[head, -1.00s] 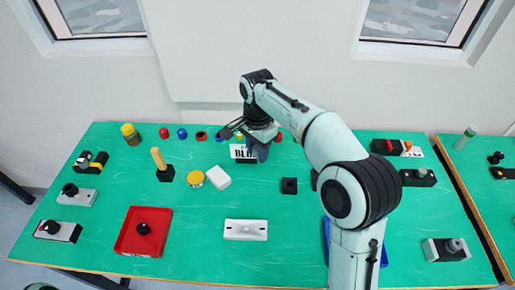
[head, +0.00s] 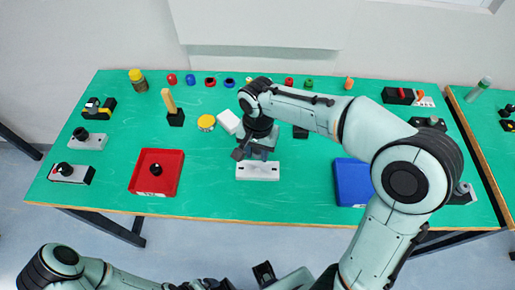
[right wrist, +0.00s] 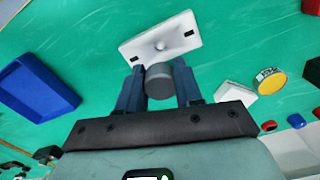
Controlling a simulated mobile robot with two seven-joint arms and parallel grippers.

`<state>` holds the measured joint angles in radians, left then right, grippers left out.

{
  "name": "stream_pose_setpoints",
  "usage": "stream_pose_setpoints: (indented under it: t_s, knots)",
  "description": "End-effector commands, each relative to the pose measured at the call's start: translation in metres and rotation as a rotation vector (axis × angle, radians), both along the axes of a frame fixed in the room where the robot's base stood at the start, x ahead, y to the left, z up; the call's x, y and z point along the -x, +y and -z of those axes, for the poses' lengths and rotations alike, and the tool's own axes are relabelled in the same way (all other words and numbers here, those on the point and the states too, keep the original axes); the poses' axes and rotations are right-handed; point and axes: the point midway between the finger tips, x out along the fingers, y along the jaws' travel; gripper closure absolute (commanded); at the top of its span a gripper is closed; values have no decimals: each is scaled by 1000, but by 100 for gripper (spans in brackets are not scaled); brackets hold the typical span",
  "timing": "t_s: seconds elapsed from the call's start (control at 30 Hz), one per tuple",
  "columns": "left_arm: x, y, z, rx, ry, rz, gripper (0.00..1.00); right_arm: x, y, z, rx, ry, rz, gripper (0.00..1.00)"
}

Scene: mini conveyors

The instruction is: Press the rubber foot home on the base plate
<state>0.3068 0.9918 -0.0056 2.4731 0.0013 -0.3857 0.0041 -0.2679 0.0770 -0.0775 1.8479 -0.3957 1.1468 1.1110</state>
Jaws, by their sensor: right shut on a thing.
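The base plate (head: 258,172) is a white rectangular block lying on the green table near its front edge. In the right wrist view, the plate (right wrist: 178,30) shows two dark slots and a small round feature in the middle. My right gripper (head: 257,151) is just behind and above the plate. In the right wrist view, my right gripper (right wrist: 160,88) is shut on a dark grey cylinder, which looks like the rubber foot (right wrist: 159,80). The foot's end overlaps the plate's edge in view; contact cannot be told. My left gripper (head: 264,272) is low, off the table's front; its jaws are unclear.
A red tray (head: 138,174) with a black knobbed part stands left of the plate; a blue tray (head: 352,183) is to the right. A white block (head: 228,121) and a yellow-topped jar (head: 206,122) stand behind. Table on either side of the plate is clear.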

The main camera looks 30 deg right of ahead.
Motion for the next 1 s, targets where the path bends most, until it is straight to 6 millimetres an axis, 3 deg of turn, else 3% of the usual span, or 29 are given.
stream_pose_setpoints:
  t_s: [0.7,1.0]
  knots:
    - [16,0,39,0,18,0,4,0,0,54,1,2,2,94]
    - [17,0,42,0,19,-1,4,0,0,58,0,0,2,94]
